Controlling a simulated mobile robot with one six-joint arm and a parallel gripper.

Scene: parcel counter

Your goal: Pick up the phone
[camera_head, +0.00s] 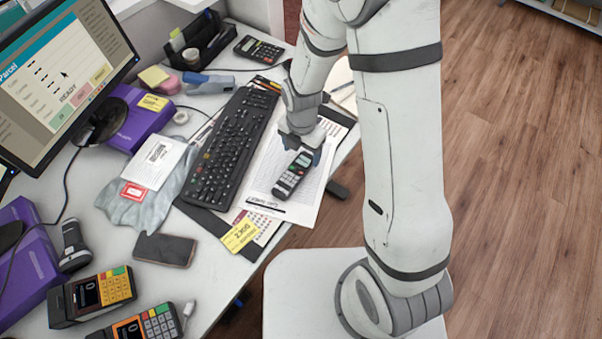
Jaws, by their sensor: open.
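A black cordless phone handset (292,177) with a lit screen and grey keys lies on a white printed sheet (262,187), angled toward the lower left. My gripper (304,150) is pointed down at the handset's upper end. Its fingers are open, close to the handset's two sides. I cannot tell whether they touch it. A dark flat smartphone (165,249) lies apart on the bare white desk at the lower left.
A black keyboard (233,146) lies just left of the sheet. A grey parcel bag (147,187), yellow label (240,235), calculator (259,49), monitor (65,70) and card terminals (92,295) crowd the desk. The desk edge is close on the handset's right.

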